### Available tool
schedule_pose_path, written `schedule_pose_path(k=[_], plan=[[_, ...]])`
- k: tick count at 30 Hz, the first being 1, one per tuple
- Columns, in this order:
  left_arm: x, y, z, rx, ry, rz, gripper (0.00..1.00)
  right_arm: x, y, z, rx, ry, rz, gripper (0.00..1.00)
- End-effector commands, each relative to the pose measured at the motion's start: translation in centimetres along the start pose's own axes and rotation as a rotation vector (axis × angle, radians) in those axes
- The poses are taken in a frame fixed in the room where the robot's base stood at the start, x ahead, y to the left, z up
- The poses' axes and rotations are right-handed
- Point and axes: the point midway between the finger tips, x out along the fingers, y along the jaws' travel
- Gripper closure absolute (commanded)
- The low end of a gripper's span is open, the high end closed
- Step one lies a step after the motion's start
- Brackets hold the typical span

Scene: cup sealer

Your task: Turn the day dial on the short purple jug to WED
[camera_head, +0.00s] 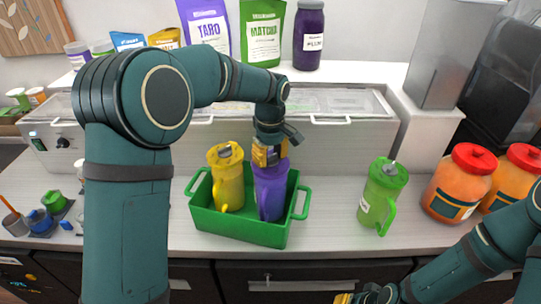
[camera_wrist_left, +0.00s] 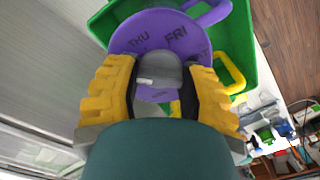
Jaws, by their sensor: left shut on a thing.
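The purple jug (camera_head: 270,192) stands upright in the right part of a green basket, beside a yellow jug. My left gripper (camera_head: 268,153) comes down over its lid and hides most of the top. In the left wrist view the purple lid (camera_wrist_left: 140,35) shows the words THU and FRI; other marks are covered. The yellow fingers of my left gripper (camera_wrist_left: 158,85) are shut on the grey dial knob (camera_wrist_left: 160,70) at the lid's middle. Which day the dial points at cannot be told. My right gripper (camera_head: 352,297) is at the bottom edge, mostly cut off.
The green basket (camera_head: 240,230) also holds the yellow jug (camera_head: 228,178), close to the purple one. A green jug (camera_head: 381,195) stands to the right, with orange jars (camera_head: 458,185) with red lids beyond. The counter between basket and green jug is clear.

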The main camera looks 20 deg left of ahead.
Motion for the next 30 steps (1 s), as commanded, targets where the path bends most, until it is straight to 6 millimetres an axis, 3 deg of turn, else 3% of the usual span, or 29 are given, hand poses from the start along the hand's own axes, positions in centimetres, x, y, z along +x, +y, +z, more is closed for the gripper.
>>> schedule_pose_path(k=[10, 11, 12, 13, 23, 30], plan=[[0.1, 0.0, 0.0, -0.001, -0.001, -0.002, 0.93, 0.0, 0.0, 0.0, 0.0, 0.0, 0.0, 0.66], [0.1, 0.0, 0.0, -0.001, -0.001, -0.002, 0.45, 0.0, 0.0, 0.0, 0.0, 0.0, 0.0, 0.66], [0.1, 0.0, 0.0, -0.001, -0.001, -0.002, 0.31, 0.0, 0.0, 0.0, 0.0, 0.0, 0.0, 0.66], [0.1, 0.0, 0.0, -0.001, -0.001, -0.002, 0.23, 0.0, 0.0, 0.0, 0.0, 0.0, 0.0, 0.66], [-0.1, 0.0, 0.0, 0.0, 0.0, 0.0, 0.23, 0.0, 0.0, 0.0, 0.0, 0.0, 0.0, 0.66], [-3.0, 0.1, 0.0, 0.0, 0.001, 0.004, 0.23, 0.0, 0.0, 0.0, 0.0, 0.0, 0.0, 0.66]])
